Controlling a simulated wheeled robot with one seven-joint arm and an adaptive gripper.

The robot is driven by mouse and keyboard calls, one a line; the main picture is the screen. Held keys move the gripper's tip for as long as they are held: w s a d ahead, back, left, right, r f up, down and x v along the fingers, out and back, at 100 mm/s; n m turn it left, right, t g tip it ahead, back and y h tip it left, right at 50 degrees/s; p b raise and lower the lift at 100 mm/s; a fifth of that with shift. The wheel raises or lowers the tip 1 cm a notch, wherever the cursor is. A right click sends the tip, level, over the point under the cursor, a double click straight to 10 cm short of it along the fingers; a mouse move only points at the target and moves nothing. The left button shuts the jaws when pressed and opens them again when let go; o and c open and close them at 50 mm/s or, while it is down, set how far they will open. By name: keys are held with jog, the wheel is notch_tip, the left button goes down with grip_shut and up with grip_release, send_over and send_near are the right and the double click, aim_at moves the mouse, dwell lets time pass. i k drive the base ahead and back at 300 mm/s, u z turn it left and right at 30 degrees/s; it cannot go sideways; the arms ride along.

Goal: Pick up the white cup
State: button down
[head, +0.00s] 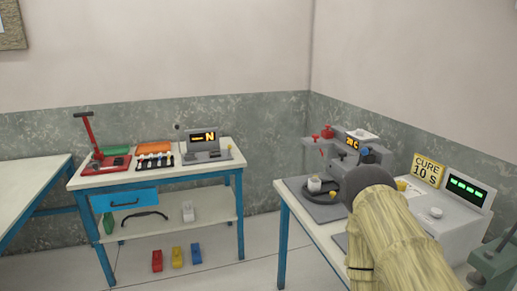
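A small white cup-like thing (314,185) stands on the dark grey base of a device on the right bench, left of my arm. It looks upright, but it is too small to make out details. My arm, in a pale yellow cover, reaches up from the lower right and ends in a dark rounded part just right of the cup. I cannot make out my gripper's fingers; they seem hidden beyond the arm.
The right bench (290,207) also carries a grey press with red knobs (345,145) and a grey box with a "CURE 10 S" sign (429,170). The left bench (190,176) holds a red lever tool (91,140) and a display unit (204,147). Floor between benches is clear.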

aim_at(315, 185)
jog(key=u, duration=0.05)
jog(key=k, duration=0.55)
jog(key=u, duration=0.6)
jog(key=i, duration=0.4)
jog(key=u, duration=0.55)
jog(key=i, duration=0.8)
jog(key=z, duration=0.65)
jog(key=i, duration=0.7)
jog(key=z, duration=0.75)
